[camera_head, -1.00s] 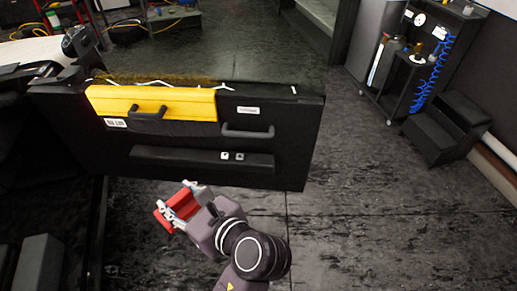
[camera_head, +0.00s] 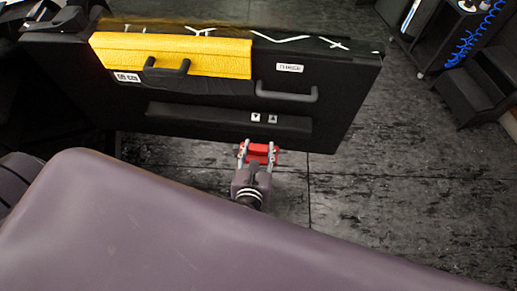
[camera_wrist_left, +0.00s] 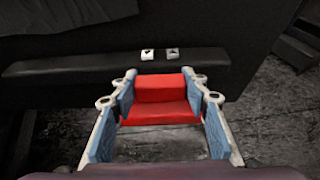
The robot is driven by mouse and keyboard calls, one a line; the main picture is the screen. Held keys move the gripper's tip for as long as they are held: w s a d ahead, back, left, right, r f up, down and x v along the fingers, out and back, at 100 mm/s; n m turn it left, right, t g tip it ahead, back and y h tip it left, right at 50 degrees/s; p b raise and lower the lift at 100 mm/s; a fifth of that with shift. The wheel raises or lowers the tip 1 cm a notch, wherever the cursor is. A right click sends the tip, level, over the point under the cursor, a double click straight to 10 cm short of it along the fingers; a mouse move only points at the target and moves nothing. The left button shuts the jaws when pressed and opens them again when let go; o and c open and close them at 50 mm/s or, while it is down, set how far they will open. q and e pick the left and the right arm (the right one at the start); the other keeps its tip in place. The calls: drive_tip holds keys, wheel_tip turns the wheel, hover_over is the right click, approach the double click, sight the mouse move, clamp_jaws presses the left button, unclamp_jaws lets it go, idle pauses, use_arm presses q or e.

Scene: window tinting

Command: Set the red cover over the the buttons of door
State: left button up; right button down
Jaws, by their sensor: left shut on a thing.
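The black door (camera_head: 210,90) stands open across the head view. Its two small buttons (camera_head: 264,118) sit on a dark ledge low on the panel; they also show in the left wrist view (camera_wrist_left: 160,54). My left gripper (camera_head: 257,150) is shut on the red cover (camera_head: 262,153), just below the buttons and apart from them. In the left wrist view the red cover (camera_wrist_left: 160,100) lies between the two blue-padded fingers, below and in front of the buttons, which are uncovered. My right gripper is not in view.
A yellow cover (camera_head: 200,56) lies along the top left of the door, above a handle (camera_head: 167,68). Another handle (camera_head: 287,92) juts out to its right. Black steps (camera_head: 475,95) and a cart stand at the far right. The floor right of the door is clear.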

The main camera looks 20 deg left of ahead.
use_arm(q)
drive_tip(key=shift+p, duration=0.45)
drive_tip(key=shift+w+a+p, duration=0.25)
drive_tip(key=shift+w+p, duration=0.05)
drive_tip(key=shift+w, duration=0.6)
drive_tip(key=shift+w+a+f+p, duration=0.2)
drive_tip(key=shift+w+a+p, duration=0.25)
drive_tip(key=shift+w, duration=1.85)
drive_tip(key=shift+w+a+f+p, duration=0.15)
drive_tip(key=shift+w+a+p, duration=0.25)
drive_tip(key=shift+w, duration=1.85)
drive_tip(key=shift+w+a+f+p, duration=0.25)
drive_tip(key=shift+w+a, duration=0.35)
drive_tip(key=shift+w, duration=1.7)
drive_tip(key=shift+f+b, duration=0.55)
drive_tip(key=shift+f, duration=0.1)
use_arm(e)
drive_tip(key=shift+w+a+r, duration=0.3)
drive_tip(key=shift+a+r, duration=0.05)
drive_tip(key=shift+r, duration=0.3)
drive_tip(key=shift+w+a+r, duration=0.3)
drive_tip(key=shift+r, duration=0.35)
use_arm(q)
drive_tip(key=shift+f, duration=0.3)
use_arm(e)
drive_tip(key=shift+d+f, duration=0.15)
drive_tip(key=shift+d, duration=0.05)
